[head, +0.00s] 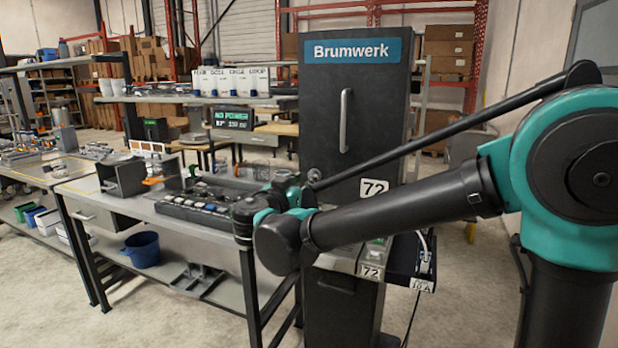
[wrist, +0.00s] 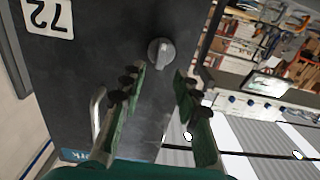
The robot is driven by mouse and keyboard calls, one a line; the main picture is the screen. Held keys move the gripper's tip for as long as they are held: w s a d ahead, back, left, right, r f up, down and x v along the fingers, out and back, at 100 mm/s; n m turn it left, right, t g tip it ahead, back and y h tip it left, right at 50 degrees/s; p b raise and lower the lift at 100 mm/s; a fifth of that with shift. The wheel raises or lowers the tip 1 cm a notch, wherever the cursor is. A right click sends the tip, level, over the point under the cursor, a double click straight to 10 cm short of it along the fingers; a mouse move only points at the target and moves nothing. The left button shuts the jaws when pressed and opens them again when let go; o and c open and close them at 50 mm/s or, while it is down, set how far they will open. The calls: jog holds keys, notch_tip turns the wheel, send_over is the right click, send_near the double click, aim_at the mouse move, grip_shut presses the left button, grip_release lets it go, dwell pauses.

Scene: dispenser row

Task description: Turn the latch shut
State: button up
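The latch is a small grey round knob (wrist: 160,52) with a raised grip bar, on the dark front of the Brumwerk cabinet (wrist: 95,70). In the wrist view, which is turned nearly upside down, the bar runs roughly up and down the picture. My gripper (wrist: 159,82) is open and empty. Its two green fingers with dark tips point toward the knob, which shows beyond the gap between them. I see no contact. In the head view a knob (head: 314,175) shows on the cabinet (head: 375,90) beside my wrist; my fingers are largely hidden there.
A vertical bar handle (head: 345,120) is higher on the cabinet and a 72 label (head: 374,188) lower right. A workbench (head: 170,210) with a black keyed panel (head: 195,210) stands left. A blue bucket (head: 142,249) sits on its lower shelf.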

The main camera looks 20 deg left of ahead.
aim_at(311, 174)
jog(key=shift+w+d, duration=0.15)
jog(key=shift+w, duration=1.75)
jog(key=shift+c, duration=0.3)
grip_shut()
